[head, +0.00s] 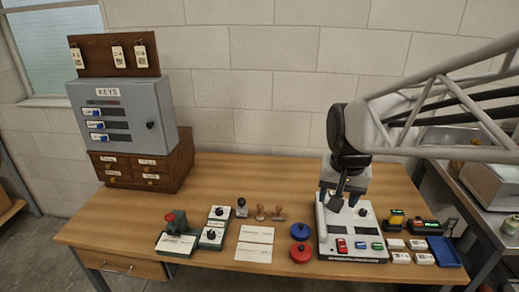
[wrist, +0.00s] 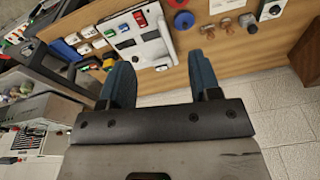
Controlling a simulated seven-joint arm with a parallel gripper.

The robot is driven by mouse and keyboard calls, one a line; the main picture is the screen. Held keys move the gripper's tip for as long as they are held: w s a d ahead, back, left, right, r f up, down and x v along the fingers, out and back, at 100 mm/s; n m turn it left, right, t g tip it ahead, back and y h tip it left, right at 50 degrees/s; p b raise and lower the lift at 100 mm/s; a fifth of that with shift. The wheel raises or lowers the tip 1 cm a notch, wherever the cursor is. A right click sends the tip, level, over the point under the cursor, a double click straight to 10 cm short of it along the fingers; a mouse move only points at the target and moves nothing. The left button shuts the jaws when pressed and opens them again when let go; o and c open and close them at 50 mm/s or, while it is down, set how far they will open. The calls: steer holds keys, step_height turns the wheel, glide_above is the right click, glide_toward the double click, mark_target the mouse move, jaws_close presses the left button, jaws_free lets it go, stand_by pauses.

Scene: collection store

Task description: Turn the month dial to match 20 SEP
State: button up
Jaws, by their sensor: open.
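I cannot tell which dial is the month dial, and no 20 SEP text is legible. My gripper (head: 343,203) is over the panel's upper left part, pointing down. Its blue fingers (wrist: 161,78) are apart with nothing between them.
A blue disc (head: 300,231) and a red disc (head: 301,253) lie left of the panel. Pale cards (head: 254,244), stamps (head: 261,212) and a red-knobbed device (head: 176,224) are farther left. Small boxes and a blue tray (head: 443,251) are at right. A key cabinet (head: 122,119) stands back left.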

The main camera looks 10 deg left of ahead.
steer(key=w+a+f, duration=0.3)
steer(key=w+a, duration=0.5)
steer(key=w, duration=0.2)
steer(key=m+g, duration=0.2)
steer(key=m, duration=0.1)
glide_above(219, 210)
steer(key=f, duration=2.1)
steer(key=shift+d+f, duration=0.2)
steer(key=shift+w+a+f, duration=0.1)
steer(key=shift+a+f, duration=0.1)
steer(key=shift+a, duration=0.05)
steer(key=shift+f, duration=0.15)
steer(key=shift+f, duration=3.75)
steer(key=c, duration=0.9)
